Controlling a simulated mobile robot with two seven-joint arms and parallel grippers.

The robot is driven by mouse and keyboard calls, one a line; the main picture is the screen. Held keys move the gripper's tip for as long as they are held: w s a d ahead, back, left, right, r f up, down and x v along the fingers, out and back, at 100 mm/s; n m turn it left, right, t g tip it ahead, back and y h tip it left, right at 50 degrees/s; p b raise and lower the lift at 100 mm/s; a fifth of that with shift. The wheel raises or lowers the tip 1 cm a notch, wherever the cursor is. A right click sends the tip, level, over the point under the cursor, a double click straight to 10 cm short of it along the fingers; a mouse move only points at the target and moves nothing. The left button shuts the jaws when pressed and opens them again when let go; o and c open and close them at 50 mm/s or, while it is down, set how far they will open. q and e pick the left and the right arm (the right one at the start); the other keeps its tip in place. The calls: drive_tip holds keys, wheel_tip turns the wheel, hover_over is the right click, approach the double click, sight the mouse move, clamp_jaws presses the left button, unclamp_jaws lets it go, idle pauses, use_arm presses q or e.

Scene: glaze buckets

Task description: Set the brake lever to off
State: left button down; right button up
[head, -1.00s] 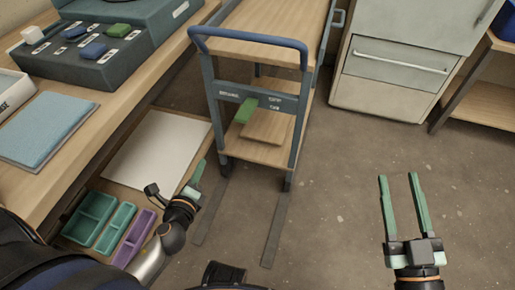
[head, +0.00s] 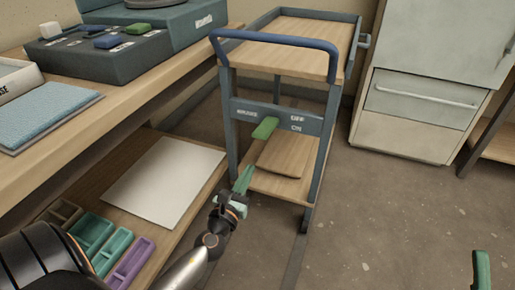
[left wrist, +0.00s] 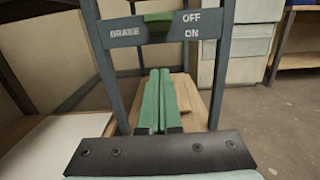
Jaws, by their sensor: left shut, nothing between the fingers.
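The brake lever (head: 265,128) has a green handle and sits on the cross panel (head: 243,112) of the cart, between the BRAKE label and the OFF and ON labels. In the left wrist view the lever (left wrist: 158,17) looks level with OFF, the upper word; in the head view it looks lower, so I cannot tell its setting. My left gripper (head: 243,180) is shut and empty, below and in front of the lever, apart from it. Its fingers (left wrist: 158,85) point toward the panel. Only a fingertip of my right gripper (head: 481,270) shows at the lower right.
The cart (head: 275,52) has a blue push handle (head: 273,36) above the panel and a board (head: 283,157) on its lower shelf. A workbench with a lower shelf stands left, bearing a white sheet (head: 165,182) and colored trays (head: 130,262). A cabinet (head: 420,100) stands right; floor between is clear.

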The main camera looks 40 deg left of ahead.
sight(267, 128)
use_arm(q)
drive_tip(key=w+a+r+p, duration=0.1)
drive_tip(key=w+r+p, duration=0.2)
drive_tip(key=w, duration=0.3)
drive_tip(key=shift+a+r+p, duration=0.25)
drive_tip(key=shift+r+p, duration=0.1)
drive_tip(key=shift+r, duration=0.35)
use_arm(e)
drive_tip(key=r, duration=0.4)
drive_tip(key=shift+s+d, duration=0.1)
drive_tip(key=shift+d, duration=0.2)
use_arm(q)
drive_tip(key=shift+w, duration=0.1)
use_arm(e)
drive_tip(key=shift+r, duration=0.1)
use_arm(q)
drive_tip(key=shift+r+p, duration=0.3)
drive_tip(key=shift+p, duration=0.95)
use_arm(e)
wheel_tip(267, 128, up, 3)
drive_tip(key=shift+d+f+m, duration=0.1)
drive_tip(key=shift+f+m, duration=0.05)
drive_tip(key=shift+m, duration=0.15)
